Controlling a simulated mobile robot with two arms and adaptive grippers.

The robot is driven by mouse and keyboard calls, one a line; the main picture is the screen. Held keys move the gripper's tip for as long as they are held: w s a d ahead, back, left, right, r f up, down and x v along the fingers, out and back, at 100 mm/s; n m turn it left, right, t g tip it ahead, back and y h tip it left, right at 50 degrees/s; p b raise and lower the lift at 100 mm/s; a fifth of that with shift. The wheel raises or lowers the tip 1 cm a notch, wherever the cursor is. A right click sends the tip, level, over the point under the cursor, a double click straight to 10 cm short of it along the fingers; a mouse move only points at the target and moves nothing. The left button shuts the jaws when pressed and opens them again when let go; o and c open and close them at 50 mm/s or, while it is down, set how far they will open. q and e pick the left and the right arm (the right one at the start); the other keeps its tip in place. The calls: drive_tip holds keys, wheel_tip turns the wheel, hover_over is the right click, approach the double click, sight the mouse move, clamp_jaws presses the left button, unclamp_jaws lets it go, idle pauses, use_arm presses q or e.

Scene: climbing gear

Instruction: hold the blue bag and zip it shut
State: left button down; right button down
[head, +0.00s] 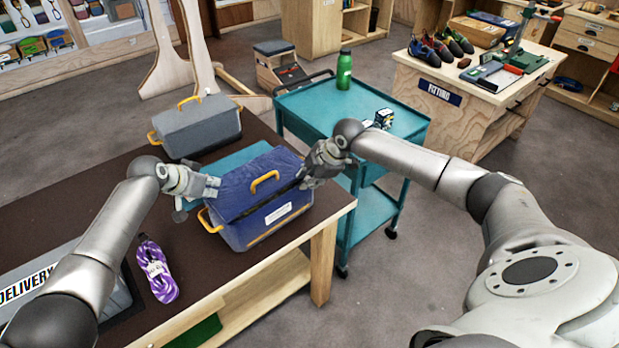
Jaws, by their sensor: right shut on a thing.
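The blue bag (253,230) stands upright on the brown bench. It has yellow handles, a white label on its front and a dark zip line along its top. My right gripper (305,177) is at the top right end of the bag, shut at the end of the zip line; its fingers hide the small part they hold. My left gripper (212,187) is at the bag's upper left end, just above the left side handle. Its fingertips are too small to tell whether they are open or touch the bag.
A grey bag (196,127) stands behind on the bench (100,185), beside a teal mat (228,160). A purple rope bundle (157,270) lies at the front left, near a delivery tray (60,285). A teal cart (310,103) with a green bottle (344,70) stands right of the bench.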

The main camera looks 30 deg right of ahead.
use_arm(q)
wheel_tip(320, 180, up, 6)
idle(0.6)
drive_tip(key=shift+r, duration=0.1)
use_arm(e)
drive_tip(key=c, duration=1.2)
unclamp_jaws()
drive_tip(key=shift+c, duration=0.2)
drive_tip(key=shift+r, duration=0.1)
drive_tip(key=v, duration=1.1)
drive_tip(key=shift+s+r, duration=0.25)
drive_tip(key=shift+r, duration=0.05)
drive_tip(key=shift+d, duration=0.1)
